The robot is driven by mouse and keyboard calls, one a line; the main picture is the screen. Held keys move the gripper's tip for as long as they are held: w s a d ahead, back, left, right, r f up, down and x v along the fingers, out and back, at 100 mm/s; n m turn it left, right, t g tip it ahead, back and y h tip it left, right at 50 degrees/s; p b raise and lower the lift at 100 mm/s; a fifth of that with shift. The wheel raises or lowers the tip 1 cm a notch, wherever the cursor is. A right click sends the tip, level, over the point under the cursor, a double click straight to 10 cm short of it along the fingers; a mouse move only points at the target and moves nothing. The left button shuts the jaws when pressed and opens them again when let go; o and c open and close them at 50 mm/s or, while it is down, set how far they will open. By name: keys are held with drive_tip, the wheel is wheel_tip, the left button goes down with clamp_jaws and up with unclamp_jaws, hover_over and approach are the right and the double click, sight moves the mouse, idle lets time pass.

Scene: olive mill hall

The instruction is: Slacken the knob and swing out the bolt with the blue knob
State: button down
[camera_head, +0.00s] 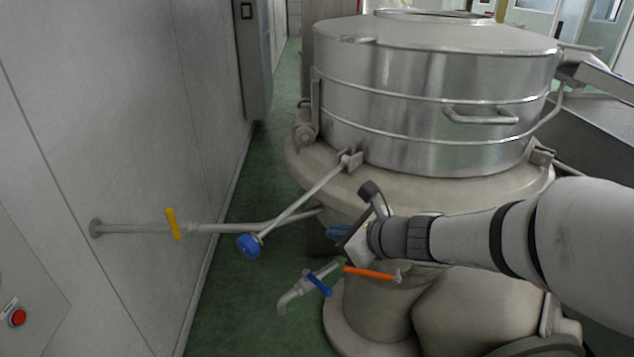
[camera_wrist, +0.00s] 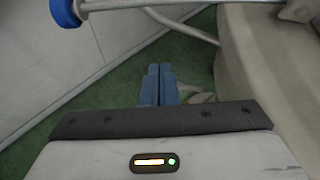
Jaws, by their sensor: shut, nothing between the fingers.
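The blue knob (camera_head: 248,245) sits on the outer end of a grey swing bolt (camera_head: 302,204). The bolt runs from a bracket (camera_head: 350,161) on the vessel's flange outward and down to the left, clear of the lid. In the wrist view the knob (camera_wrist: 65,12) is at the top left, partly cut off, with its rod (camera_wrist: 100,6) running right. My gripper (camera_head: 338,231) is right of the knob and below the bolt, apart from both. Its blue fingers (camera_wrist: 159,72) are together and empty in the wrist view.
A steel vessel (camera_head: 430,110) with a side handle (camera_head: 480,116) fills the back. A wall pipe with a yellow lever (camera_head: 173,223) passes behind the knob. A blue-handled tap (camera_head: 318,284) and an orange lever (camera_head: 370,273) are low, near my wrist. Green floor lies between wall and vessel.

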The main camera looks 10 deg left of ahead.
sight(306, 197)
drive_tip(key=b+x, duration=0.1)
drive_tip(key=x, duration=0.9)
drive_tip(key=r+p, duration=0.1)
drive_tip(key=r, duration=0.1)
drive_tip(key=a+r+p, duration=0.1)
drive_tip(key=r, duration=0.1)
drive_tip(key=shift+w+r+p, duration=0.15)
drive_tip(key=shift+r+p, duration=0.05)
drive_tip(key=shift+p, duration=0.15)
